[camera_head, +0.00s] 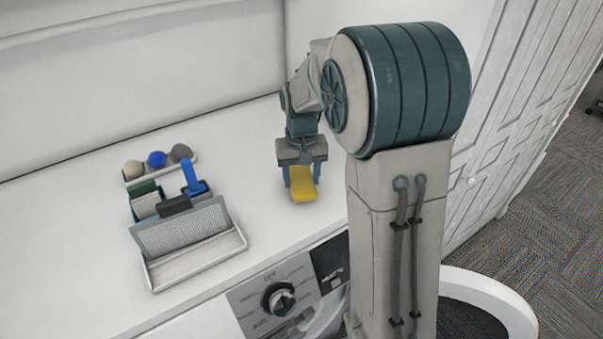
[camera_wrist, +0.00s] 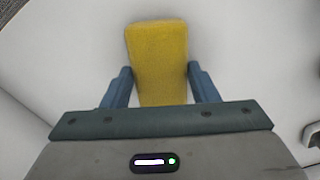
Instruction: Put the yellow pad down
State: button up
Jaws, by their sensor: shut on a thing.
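The yellow pad (camera_head: 302,188) is between the fingers of my gripper (camera_head: 302,172), low over the right part of the white countertop (camera_head: 250,140). In the wrist view the yellow pad (camera_wrist: 157,55) stretches away from my gripper (camera_wrist: 160,85), with one blue finger against each long side. My gripper is shut on the pad. I cannot tell whether the pad's underside touches the countertop.
A light rack (camera_head: 200,257) with a grey mesh panel, a blue-handled tool (camera_head: 192,178) and several balls (camera_head: 157,159) stands to the left. A machine with a dial (camera_head: 280,298) is below the front edge. Countertop between rack and gripper is clear.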

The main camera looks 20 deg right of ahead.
aim_at(302, 179)
jog(key=shift+f, duration=0.15)
jog(key=o, duration=0.9)
notch_tip(302, 179, up, 11)
jog(key=b, duration=0.1)
jog(key=s+f+t, duration=0.1)
jog(key=s, duration=0.6)
jog(key=s+f+t, duration=0.1)
jog(key=s, duration=0.6)
jog(key=s+f+t, duration=0.1)
jog(key=s+f, duration=0.1)
jog(key=s, duration=0.5)
jog(key=shift+s+n+t, duration=0.1)
jog(key=shift+n+t, duration=0.2)
jog(key=shift+n, duration=0.1)
